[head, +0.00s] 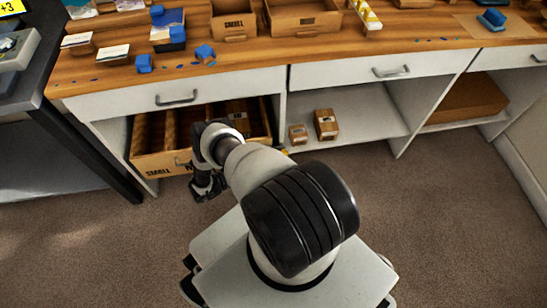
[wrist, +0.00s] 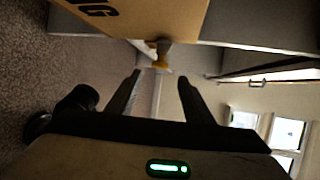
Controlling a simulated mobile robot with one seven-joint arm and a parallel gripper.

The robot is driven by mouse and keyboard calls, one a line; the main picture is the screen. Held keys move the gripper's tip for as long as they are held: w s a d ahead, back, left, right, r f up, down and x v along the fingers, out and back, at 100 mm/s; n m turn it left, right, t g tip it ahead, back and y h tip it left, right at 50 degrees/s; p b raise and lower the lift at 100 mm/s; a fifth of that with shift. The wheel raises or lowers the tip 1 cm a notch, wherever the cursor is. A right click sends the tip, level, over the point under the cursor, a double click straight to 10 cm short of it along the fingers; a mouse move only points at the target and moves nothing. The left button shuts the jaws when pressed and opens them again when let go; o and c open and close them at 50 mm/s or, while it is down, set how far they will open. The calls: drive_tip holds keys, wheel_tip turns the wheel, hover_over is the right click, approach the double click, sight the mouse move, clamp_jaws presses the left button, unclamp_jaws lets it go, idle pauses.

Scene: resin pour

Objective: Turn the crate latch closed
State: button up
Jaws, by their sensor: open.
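The wooden crate (head: 150,162), with dividers inside and lettering on its front, sits in the open lower bay at the left. My arm covers its right part. In the wrist view the crate's lettered face (wrist: 165,14) fills the top. The latch (wrist: 160,52), a small dark piece with a yellow tip, sticks out at the crate's edge. My gripper (wrist: 160,92) has its two dark fingers spread, with the latch beyond and between their tips, apart from both. In the head view my gripper (head: 206,187) is low in front of the crate, and the latch cannot be clearly made out.
Two small wooden boxes (head: 326,124) and (head: 298,134) stand on the shelf to the right of the crate. Closed white drawers (head: 180,98) are above the bay. A dark table leg (head: 105,170) stands at the left. The carpet (head: 455,220) at the right is clear.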

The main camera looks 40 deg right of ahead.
drive_tip(key=v, duration=0.8)
drive_tip(key=shift+a, duration=0.3)
